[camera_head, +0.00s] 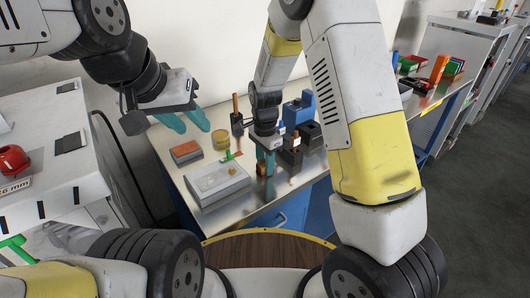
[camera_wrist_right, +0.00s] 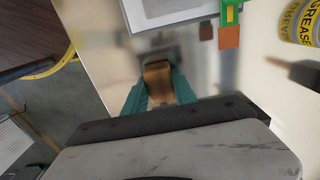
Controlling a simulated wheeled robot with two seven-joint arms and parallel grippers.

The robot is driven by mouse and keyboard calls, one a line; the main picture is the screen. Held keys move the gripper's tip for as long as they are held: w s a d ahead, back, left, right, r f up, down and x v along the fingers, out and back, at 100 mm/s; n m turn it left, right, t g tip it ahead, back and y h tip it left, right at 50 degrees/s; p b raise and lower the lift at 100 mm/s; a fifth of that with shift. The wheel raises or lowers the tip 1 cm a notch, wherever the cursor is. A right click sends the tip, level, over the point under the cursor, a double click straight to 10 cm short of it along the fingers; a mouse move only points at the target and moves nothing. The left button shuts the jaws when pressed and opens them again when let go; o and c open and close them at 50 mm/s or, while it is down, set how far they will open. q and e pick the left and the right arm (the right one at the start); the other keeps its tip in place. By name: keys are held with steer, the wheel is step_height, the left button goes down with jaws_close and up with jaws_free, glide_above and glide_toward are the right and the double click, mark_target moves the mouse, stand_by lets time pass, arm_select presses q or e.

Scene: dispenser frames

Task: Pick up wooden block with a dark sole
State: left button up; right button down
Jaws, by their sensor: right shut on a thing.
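The wooden block (camera_wrist_right: 158,82) sits between the teal fingertips of my right gripper (camera_wrist_right: 160,92) in the right wrist view. Its brown top faces the camera, and its underside is hidden there. In the head view the block (camera_head: 262,169) is a small brown patch low at the right gripper (camera_head: 266,160), partly covered by the fingers. The right gripper is shut on it, pointing down over the metal table, beside the grey box. I cannot tell whether the block touches the table. My left gripper (camera_head: 184,122) is open and empty over the table's back left part.
The grey box (camera_head: 217,187) stands left of the right gripper on the metal table (camera_head: 262,205). Behind it are a red-orange block (camera_head: 185,151), a yellow grease tin (camera_head: 220,138) and a green-and-orange piece (camera_head: 228,157). Dark containers (camera_head: 291,157) stand close on the right.

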mark_target(264, 165)
steer(key=shift+r, duration=0.5)
steer(key=r, duration=0.1)
steer(key=s+r, duration=0.1)
steer(key=shift+a+r, duration=0.1)
steer(key=shift+r, duration=0.25)
steer(key=s, duration=0.5)
steer(key=s+a+r, duration=0.1)
steer(key=s, duration=0.4)
steer(key=s+a, duration=0.1)
steer(key=s, duration=0.4)
steer(key=shift+a+r, duration=0.15)
